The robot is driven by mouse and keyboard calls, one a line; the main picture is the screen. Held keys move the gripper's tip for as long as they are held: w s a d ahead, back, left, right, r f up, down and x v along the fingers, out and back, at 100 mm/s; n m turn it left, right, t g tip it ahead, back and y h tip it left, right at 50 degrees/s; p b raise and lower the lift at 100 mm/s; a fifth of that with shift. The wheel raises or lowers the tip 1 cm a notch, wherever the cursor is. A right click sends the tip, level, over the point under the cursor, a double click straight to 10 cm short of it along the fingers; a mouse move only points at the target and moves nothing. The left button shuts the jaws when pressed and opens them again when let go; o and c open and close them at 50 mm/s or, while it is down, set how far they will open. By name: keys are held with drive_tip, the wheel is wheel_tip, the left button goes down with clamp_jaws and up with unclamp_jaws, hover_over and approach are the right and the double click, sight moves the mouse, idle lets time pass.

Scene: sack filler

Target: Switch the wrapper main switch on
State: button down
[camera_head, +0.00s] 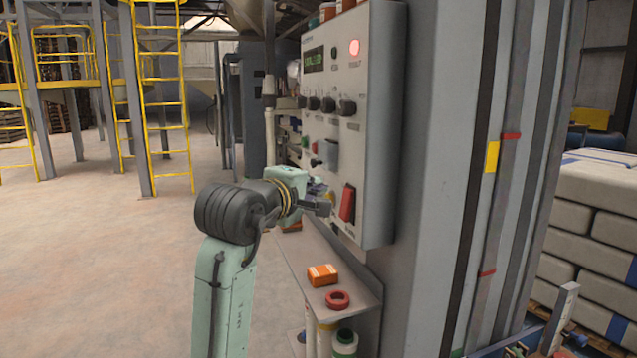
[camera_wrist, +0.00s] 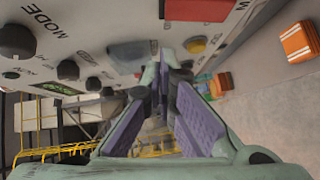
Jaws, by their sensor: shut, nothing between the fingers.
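The grey control panel (camera_head: 378,90) stands upright at the middle of the head view. A large red switch (camera_head: 347,203) sits low on its face; a red part (camera_wrist: 200,8) also shows at the top of the wrist view. I cannot read which control is the wrapper main switch. My gripper (camera_head: 324,208) is shut and empty, close in front of the panel's lower part, just left of the red switch. In the wrist view its fingertips (camera_wrist: 168,58) are near a grey cover (camera_wrist: 133,52) and a yellow button (camera_wrist: 197,44); contact cannot be told.
Several black knobs (camera_head: 328,104), a green display (camera_head: 314,59) and a lit red lamp (camera_head: 354,47) are higher on the panel. Below is a shelf (camera_head: 301,253) with an orange box (camera_head: 322,275) and a red ring (camera_head: 337,300). Open floor (camera_head: 90,260) lies left.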

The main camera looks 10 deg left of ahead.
drive_tip(key=b+v, duration=0.2)
drive_tip(key=v, duration=0.8)
drive_tip(key=shift+b, duration=0.35)
drive_tip(key=shift+a, duration=0.1)
